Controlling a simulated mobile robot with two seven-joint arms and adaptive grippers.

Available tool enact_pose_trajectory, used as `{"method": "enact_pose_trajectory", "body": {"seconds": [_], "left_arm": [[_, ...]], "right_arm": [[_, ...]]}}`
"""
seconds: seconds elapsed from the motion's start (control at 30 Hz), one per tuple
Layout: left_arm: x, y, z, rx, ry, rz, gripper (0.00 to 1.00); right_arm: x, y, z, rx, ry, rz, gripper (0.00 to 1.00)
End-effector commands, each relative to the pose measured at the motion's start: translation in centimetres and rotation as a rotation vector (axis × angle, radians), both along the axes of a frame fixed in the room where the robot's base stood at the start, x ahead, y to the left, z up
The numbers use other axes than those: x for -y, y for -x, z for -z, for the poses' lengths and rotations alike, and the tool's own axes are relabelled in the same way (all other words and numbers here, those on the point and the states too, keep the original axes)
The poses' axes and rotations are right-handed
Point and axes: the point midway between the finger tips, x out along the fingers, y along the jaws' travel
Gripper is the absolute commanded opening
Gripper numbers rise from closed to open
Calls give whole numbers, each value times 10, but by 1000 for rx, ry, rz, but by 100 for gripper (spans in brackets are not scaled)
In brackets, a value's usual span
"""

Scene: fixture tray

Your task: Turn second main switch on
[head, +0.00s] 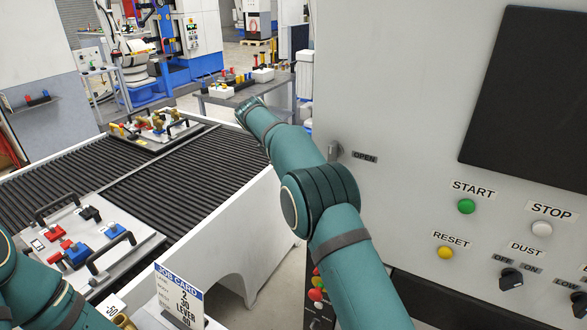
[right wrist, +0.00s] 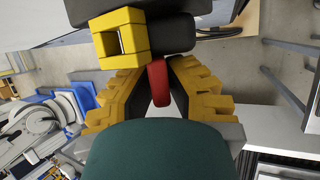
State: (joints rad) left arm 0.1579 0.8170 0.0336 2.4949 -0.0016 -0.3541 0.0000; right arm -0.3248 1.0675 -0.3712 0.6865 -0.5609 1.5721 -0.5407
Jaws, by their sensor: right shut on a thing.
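In the right wrist view my right gripper (right wrist: 158,82) has its yellow-padded fingers closed around a narrow red handle (right wrist: 157,76). Beside the handle are a yellow square bracket (right wrist: 120,40) and dark rounded parts (right wrist: 170,34). I cannot tell from this view which switch the handle belongs to or how it is set. In the head view my right arm reaches forward past the left edge of the machine panel (head: 420,110), and its gripper is hidden there. My left arm shows at the lower left, with its gripper out of the picture.
The panel carries a green START button (head: 466,206), a white STOP button (head: 542,229), a yellow RESET button (head: 446,252) and a DUST knob (head: 511,279). A fixture tray (head: 140,258) sits on the roller conveyor (head: 200,170). A job card (head: 180,295) stands in front.

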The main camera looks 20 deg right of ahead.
Motion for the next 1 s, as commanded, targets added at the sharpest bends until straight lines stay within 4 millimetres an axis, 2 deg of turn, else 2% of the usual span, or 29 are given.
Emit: {"method": "enact_pose_trajectory", "body": {"seconds": [0.47,0.5,0.57,1.0], "left_arm": [[0,0,0,0,0,0,42],[0,0,0,0,0,0,42],[0,0,0,0,0,0,42],[0,0,0,0,0,0,42]], "right_arm": [[1,0,2,-15,-9,2,0],[1,0,2,-15,-9,2,20],[1,0,2,-15,-10,2,41],[0,0,0,-11,-10,1,42]]}}
